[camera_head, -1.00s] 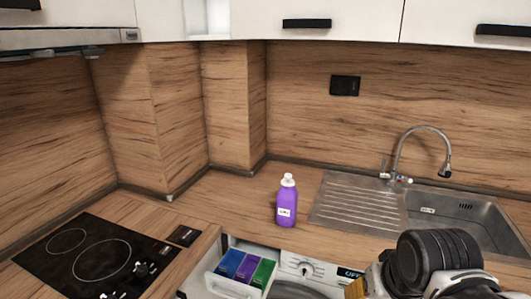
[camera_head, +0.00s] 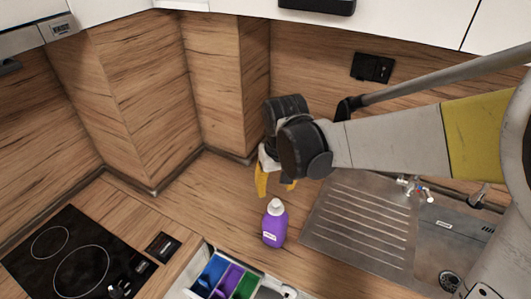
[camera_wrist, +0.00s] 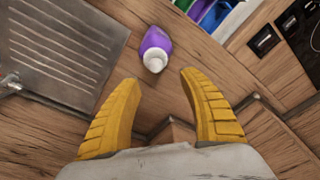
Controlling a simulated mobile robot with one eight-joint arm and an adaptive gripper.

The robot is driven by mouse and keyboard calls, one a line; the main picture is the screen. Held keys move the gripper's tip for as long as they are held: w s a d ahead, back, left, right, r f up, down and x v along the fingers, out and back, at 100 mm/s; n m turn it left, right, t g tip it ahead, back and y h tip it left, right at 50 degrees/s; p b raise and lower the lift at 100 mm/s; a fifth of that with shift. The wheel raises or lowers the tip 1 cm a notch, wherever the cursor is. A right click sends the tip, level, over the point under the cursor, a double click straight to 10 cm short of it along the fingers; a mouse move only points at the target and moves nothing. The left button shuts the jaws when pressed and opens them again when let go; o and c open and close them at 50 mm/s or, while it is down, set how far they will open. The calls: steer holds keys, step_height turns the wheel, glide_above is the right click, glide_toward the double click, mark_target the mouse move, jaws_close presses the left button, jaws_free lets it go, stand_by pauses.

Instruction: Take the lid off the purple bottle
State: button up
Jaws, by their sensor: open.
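The purple bottle (camera_head: 274,228) stands upright on the wooden counter, left of the sink's drainboard. Its white lid (camera_head: 276,206) is on top. In the wrist view the bottle (camera_wrist: 157,40) is seen from above, with the white lid (camera_wrist: 154,60) facing the camera. My gripper (camera_head: 275,190) has yellow fingers pointing down, above and slightly behind the bottle. In the wrist view my gripper (camera_wrist: 160,80) is open and empty, and the lid lies just beyond the fingertips, apart from them.
The steel sink drainboard (camera_head: 350,225) is right of the bottle. An open drawer (camera_head: 228,282) with coloured compartments is in front. A black cooktop (camera_head: 75,260) is at left. The wooden splashback (camera_head: 225,80) rises behind; counter left of the bottle is clear.

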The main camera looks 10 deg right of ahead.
mark_target(276, 201)
step_height(276, 201, down, 3)
steer(key=shift+w+a+r, duration=0.1)
steer(key=f, duration=0.2)
steer(key=f+b, duration=0.1)
steer(key=f, duration=0.2)
steer(key=shift+w+d+f+b, duration=0.3)
steer(key=shift+w+d+f, duration=0.05)
steer(key=shift+w+f, duration=0.05)
steer(key=shift+c, duration=0.2)
steer(key=c, duration=1)
